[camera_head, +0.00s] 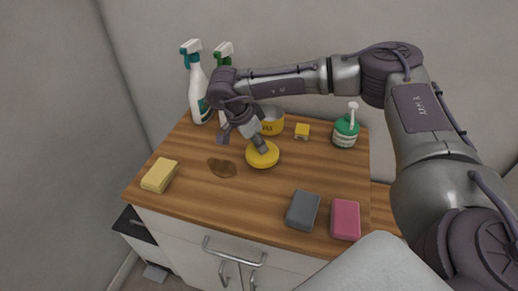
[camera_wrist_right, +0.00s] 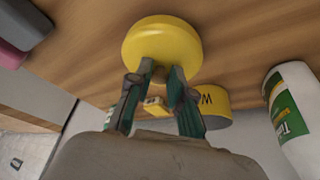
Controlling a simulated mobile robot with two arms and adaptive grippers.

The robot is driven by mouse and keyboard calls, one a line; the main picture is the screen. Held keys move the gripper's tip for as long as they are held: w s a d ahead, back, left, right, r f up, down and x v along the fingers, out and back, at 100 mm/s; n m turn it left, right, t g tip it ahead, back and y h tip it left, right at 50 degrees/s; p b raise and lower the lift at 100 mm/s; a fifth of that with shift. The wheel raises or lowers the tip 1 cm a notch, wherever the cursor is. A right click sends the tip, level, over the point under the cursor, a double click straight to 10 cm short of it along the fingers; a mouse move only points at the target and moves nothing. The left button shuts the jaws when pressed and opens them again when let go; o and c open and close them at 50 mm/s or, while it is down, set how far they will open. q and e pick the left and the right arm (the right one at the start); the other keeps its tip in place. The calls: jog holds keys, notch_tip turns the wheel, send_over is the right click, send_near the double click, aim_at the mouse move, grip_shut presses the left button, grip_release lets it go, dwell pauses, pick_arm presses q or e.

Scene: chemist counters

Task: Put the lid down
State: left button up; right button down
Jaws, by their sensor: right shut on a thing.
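The lid (camera_head: 265,158) is a round yellow disc over the middle of the wooden counter, in front of the open yellow tin (camera_head: 272,127). My right gripper (camera_head: 258,146) points down at it and is shut on its small knob. In the right wrist view the lid (camera_wrist_right: 165,38) fills the top middle, with the knob between the fingertips (camera_wrist_right: 155,76). The tin (camera_wrist_right: 212,105) shows beyond the fingers there. I cannot tell whether the lid touches the counter. My left gripper is not in view.
A brown spill (camera_head: 222,168) and a yellow sponge (camera_head: 159,175) lie left. Grey (camera_head: 302,210) and pink (camera_head: 346,219) blocks lie front right. Spray bottles (camera_head: 199,95), a small yellow box (camera_head: 302,131) and a green pump bottle (camera_head: 346,129) stand behind. Bare wood (camera_head: 245,200) lies in front.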

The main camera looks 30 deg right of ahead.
notch_tip(320, 180, down, 2)
jog(key=shift+f, duration=0.7)
jog(key=c, duration=1.1)
grip_release()
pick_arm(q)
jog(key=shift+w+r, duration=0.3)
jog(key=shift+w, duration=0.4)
pick_arm(e)
jog(key=shift+o, duration=0.2)
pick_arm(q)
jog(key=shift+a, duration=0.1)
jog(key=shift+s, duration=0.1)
pick_arm(e)
jog(key=shift+r, duration=0.15)
